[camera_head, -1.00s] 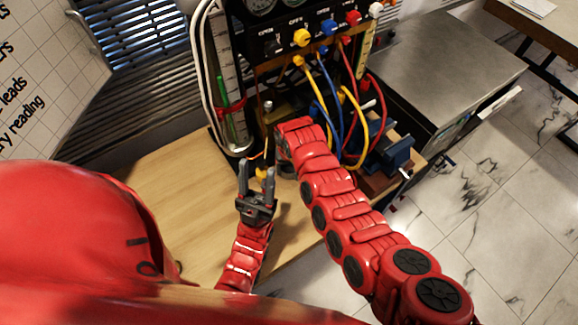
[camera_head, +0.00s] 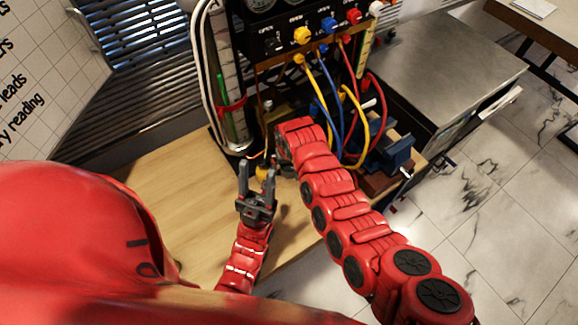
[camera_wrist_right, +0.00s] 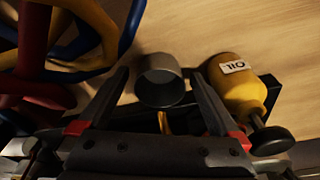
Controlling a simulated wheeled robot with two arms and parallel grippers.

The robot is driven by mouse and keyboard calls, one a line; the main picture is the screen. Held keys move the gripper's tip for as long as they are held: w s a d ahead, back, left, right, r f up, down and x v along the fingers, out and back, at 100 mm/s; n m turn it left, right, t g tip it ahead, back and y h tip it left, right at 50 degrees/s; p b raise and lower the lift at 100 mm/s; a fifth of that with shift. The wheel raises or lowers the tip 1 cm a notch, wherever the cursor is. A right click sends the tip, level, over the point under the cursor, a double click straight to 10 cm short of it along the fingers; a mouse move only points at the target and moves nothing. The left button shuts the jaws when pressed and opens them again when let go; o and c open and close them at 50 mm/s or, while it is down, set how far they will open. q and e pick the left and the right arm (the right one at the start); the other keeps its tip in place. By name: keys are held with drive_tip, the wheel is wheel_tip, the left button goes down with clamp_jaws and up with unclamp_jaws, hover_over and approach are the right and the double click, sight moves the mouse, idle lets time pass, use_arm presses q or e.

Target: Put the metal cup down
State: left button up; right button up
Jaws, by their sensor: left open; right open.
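The metal cup (camera_wrist_right: 160,82) is a small grey cylinder in the right wrist view, its round mouth facing the camera. It appears to stand on the wooden tabletop (camera_head: 165,185). My right gripper (camera_wrist_right: 160,74) is open, with one finger on each side of the cup and a visible gap to each. In the head view the right gripper and most or all of the cup are hidden behind my right arm. My left gripper (camera_head: 257,182) is open and empty, pointing toward the rig above the wooden top.
A yellow oil bottle (camera_wrist_right: 238,85) stands right of the cup in the wrist view; red, blue and yellow hoses (camera_wrist_right: 70,35) crowd the left. The gauge panel (camera_head: 300,35) stands behind, with a blue vise (camera_head: 390,155) at right. The wooden top's left part is clear.

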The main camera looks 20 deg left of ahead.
sight(290, 176)
drive_tip(key=shift+s+d+f+g+p, duration=0.15)
drive_tip(key=shift+s+d+g+p, duration=0.15)
drive_tip(key=shift+s+p, duration=0.25)
drive_tip(key=shift+w+a+r+b, duration=0.2)
drive_tip(key=shift+r+b, duration=0.3)
drive_tip(key=shift+r, duration=0.1)
wheel_tip(290, 176, up, 11)
drive_tip(key=s+b, duration=0.1)
drive_tip(key=b, duration=0.1)
drive_tip(key=shift+d, duration=0.4)
drive_tip(key=shift+r, duration=0.1)
drive_tip(key=shift+s, duration=0.1)
